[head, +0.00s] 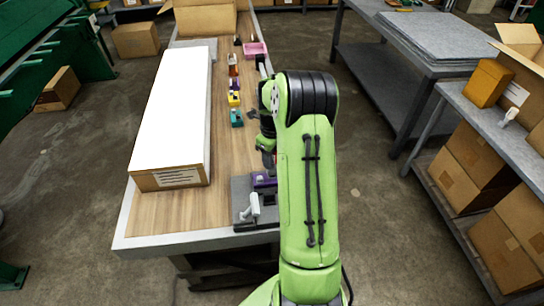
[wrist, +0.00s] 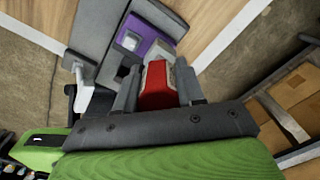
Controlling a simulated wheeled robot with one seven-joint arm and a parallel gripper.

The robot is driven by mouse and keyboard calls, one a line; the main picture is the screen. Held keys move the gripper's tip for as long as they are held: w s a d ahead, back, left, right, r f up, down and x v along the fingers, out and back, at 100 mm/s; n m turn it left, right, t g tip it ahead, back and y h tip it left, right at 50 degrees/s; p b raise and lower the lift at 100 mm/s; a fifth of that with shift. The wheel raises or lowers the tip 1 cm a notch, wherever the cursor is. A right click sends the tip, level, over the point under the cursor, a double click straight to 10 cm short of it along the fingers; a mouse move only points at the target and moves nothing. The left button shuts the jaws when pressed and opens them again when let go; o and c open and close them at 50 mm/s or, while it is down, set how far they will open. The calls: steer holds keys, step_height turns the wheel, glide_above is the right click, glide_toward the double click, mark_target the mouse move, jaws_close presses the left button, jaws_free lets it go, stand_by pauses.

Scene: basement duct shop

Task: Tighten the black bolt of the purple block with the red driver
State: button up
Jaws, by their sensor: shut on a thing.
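The purple block (head: 264,180) sits in a grey fixture (head: 241,192) near the table's front edge. In the wrist view the purple block (wrist: 150,44) lies just beyond my gripper, with a pale square on its face. A small dark spot shows near its close end; I cannot tell whether it is the black bolt. My gripper (wrist: 157,78) is shut on the red driver (wrist: 155,82), whose red handle is between the two fingers. The driver's tip is hidden. In the head view my arm hides most of the gripper. I cannot tell whether the driver touches the block.
A white lever (head: 254,205) stands on the fixture. A long white-topped box (head: 174,110) fills the table's left side. Several small coloured blocks, including a teal one (head: 237,118) and a yellow one (head: 234,98), and a pink tray (head: 255,49) line the right side.

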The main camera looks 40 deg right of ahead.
steer(key=shift+f+b, duration=0.6)
steer(key=shift+f, duration=0.25)
stand_by(0.5)
steer(key=m, duration=0.3)
steer(key=shift+m+b, duration=0.3)
steer(key=shift+b, duration=0.05)
steer(key=shift+m+b, duration=0.55)
steer(key=shift+m, duration=1.15)
